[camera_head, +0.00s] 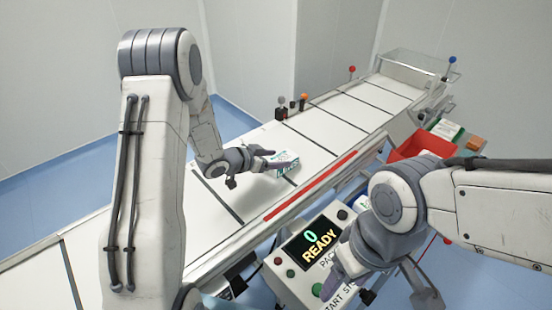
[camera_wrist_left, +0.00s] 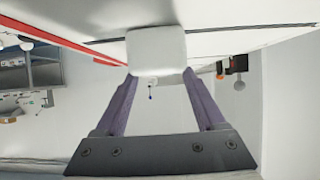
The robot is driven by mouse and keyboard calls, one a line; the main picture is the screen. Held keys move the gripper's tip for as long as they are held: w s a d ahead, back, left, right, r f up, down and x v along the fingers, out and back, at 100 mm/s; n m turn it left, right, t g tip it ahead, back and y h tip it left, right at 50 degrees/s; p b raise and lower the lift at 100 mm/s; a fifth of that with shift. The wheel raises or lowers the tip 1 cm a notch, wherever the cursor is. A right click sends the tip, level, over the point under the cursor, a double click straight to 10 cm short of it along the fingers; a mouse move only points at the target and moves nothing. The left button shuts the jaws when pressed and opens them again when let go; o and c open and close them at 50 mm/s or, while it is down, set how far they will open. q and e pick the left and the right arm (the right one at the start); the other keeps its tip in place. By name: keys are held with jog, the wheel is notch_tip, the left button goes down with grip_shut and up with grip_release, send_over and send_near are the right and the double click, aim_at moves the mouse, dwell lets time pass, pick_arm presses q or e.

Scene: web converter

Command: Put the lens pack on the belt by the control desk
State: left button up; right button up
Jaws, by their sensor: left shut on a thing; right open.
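The lens pack (camera_head: 285,161) is a small white box with green markings. My left gripper (camera_head: 266,160) is shut on it over the white belt (camera_head: 322,131), beside the red strip on the control desk side. I cannot tell whether the pack touches the belt. In the left wrist view the pack (camera_wrist_left: 157,50) shows as a plain white block between the fingertips. The control desk (camera_head: 293,283) has a lit display reading "0 READY". My right gripper (camera_head: 347,291) is open and empty over the desk's front, close to the green button.
A red bin (camera_head: 416,146) stands on a side table at the right, with boxes near it. Small posts with orange and dark heads (camera_head: 304,99) stand along the belt's far edge. A clear cover (camera_head: 411,60) is over the belt's far end. The belt around the pack is clear.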

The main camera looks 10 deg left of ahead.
pick_arm(q)
jog(key=o, duration=1.5)
jog(key=shift+r, duration=0.1)
jog(key=v, duration=1.2)
jog(key=s+d+r+g+y, duration=0.25)
jog(key=s+d+y, duration=0.3)
jog(key=d, duration=0.35)
jog(key=s+d+g, duration=0.2)
jog(key=s, duration=0.5)
jog(key=s+d+g, duration=0.3)
jog(key=s, duration=0.4)
jog(key=s+d+r+g, duration=0.1)
jog(key=s+d+g, duration=0.1)
jog(key=s, duration=0.6)
jog(key=shift+s+d+r+m+g, duration=0.1)
jog(key=shift+d+m+g, duration=0.25)
jog(key=shift+d, duration=0.15)
